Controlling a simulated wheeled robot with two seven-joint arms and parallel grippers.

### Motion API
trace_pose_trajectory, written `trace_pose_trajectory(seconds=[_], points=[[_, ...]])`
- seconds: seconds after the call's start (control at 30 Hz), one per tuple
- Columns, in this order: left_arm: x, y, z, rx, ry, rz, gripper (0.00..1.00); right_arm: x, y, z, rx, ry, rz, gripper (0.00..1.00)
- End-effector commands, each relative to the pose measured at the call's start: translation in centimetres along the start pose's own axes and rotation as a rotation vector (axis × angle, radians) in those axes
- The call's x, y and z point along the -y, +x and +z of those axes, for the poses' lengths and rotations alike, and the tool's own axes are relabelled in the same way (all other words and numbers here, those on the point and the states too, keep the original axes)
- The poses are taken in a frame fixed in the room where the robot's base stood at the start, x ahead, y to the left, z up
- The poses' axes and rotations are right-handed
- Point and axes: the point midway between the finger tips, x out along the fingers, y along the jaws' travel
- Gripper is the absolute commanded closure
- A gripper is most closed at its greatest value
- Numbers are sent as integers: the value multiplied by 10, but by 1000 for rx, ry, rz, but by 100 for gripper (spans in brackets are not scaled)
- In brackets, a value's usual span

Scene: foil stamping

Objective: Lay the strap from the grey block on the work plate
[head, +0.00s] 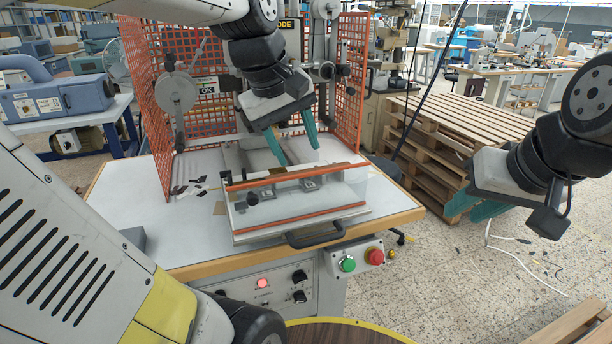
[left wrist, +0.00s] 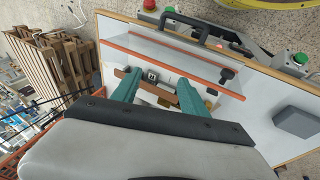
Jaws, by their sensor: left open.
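The strap, a brown strip (left wrist: 148,87), lies across the work area behind the guard in the left wrist view. It passes below and between the fingers of my left gripper (left wrist: 159,76). My left gripper (head: 299,155) is open, pointing down over the press bed in the head view. I cannot tell whether the fingers touch the strap. The work plate beneath is mostly hidden by the fingers and guard. The grey block (left wrist: 297,122) stands bare on the table; it also shows in the head view (head: 133,238). My right gripper (head: 470,208) hangs off the table's right side; its finger gap is unclear.
A clear guard with orange edge strips (head: 300,222) and a black handle (head: 314,236) stands before the bed. Orange mesh panels (head: 150,95) flank the press. Dark scraps (head: 188,187) lie on the white table left of the bed. Pallets (head: 450,140) stand behind right.

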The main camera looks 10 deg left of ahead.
Motion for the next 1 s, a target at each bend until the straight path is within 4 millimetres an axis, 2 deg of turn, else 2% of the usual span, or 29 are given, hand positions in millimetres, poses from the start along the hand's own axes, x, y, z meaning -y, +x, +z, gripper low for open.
trace_pose_trajectory(seconds=[0.03,0.13,0.2,0.33,0.47,1.0], points=[[10,0,16,-27,125,26,48,0,0,0,0,0,0,71],[25,4,41,-79,367,60,48,0,0,0,0,0,0,71],[32,8,54,-109,497,71,48,0,0,0,0,0,0,71],[40,14,67,-146,642,78,48,0,0,0,0,0,0,71],[42,15,70,-156,685,78,48,0,0,0,0,0,0,71],[42,15,70,-154,682,78,48,0,0,0,0,0,0,71]])
